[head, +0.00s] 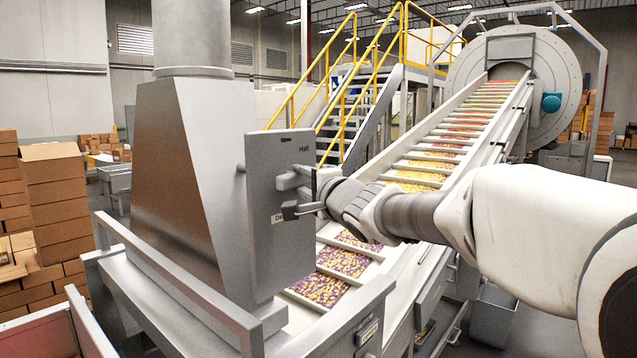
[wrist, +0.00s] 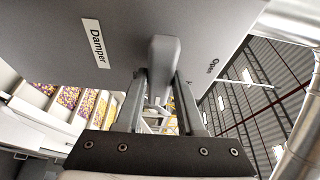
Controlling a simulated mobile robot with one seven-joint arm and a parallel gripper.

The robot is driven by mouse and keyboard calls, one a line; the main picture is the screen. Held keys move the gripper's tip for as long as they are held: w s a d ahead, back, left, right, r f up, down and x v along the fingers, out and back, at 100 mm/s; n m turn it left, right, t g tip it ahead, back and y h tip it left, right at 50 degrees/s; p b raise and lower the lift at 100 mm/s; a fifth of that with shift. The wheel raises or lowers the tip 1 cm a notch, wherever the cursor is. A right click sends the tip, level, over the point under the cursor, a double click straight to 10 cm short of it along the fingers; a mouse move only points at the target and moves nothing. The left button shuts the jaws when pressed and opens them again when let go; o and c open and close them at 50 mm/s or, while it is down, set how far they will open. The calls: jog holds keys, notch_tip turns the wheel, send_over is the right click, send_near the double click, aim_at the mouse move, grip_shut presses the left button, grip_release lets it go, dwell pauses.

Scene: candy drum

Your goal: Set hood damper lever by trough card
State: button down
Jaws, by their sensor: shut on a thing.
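The grey hood damper plate (head: 262,180) stands upright on the side of the tapered metal hood (head: 180,150). The plate bears a "Half" mark near its top right in the head view, and "Damper" and "Open" labels in the wrist view. The grey damper lever (wrist: 164,52) sticks out from the plate between the two fingers of my gripper (wrist: 162,84). My gripper (head: 305,196) is shut on the lever, close in front of the plate. The lever's exact setting is hard to tell.
The trough (head: 420,240) holds purple and yellow candies and climbs to a large round drum (head: 515,75). A yellow-railed stair (head: 350,110) stands behind. Cardboard boxes (head: 55,200) are stacked at left. Metal rails (head: 180,290) edge the hood's base.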

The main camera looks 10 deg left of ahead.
jog(key=n+b, duration=0.1)
jog(key=n+y+b, duration=0.1)
jog(key=n+b, duration=0.1)
jog(key=shift+f+n+t, duration=0.3)
jog(key=shift+f, duration=0.1)
jog(key=n+y+b, duration=0.1)
jog(key=n, duration=0.2)
jog(key=n+y+b, duration=0.1)
jog(key=n+b, duration=0.1)
jog(key=n, duration=0.1)
jog(key=shift+w+d+y+b, duration=0.1)
jog(key=shift+w+y+b, duration=0.05)
jog(key=shift+y+b, duration=0.2)
jog(key=n+y, duration=0.1)
jog(key=n, duration=0.2)
jog(key=n+g+y+b, duration=0.1)
jog(key=n, duration=0.2)
jog(key=shift+y, duration=0.25)
jog(key=shift+w+d+n+g+y+b, duration=0.1)
jog(key=shift+n+g+y+b, duration=0.35)
jog(key=shift+n, duration=1.1)
jog(key=shift+w+n+g+y, duration=0.1)
jog(key=shift+n+g+y, duration=0.6)
jog(key=shift+n, duration=0.85)
jog(key=shift+s+n+g, duration=0.1)
jog(key=shift+n+g, duration=0.2)
jog(key=shift+g, duration=0.05)
jog(key=c, duration=0.5)
grip_release()
jog(key=shift+r, duration=0.1)
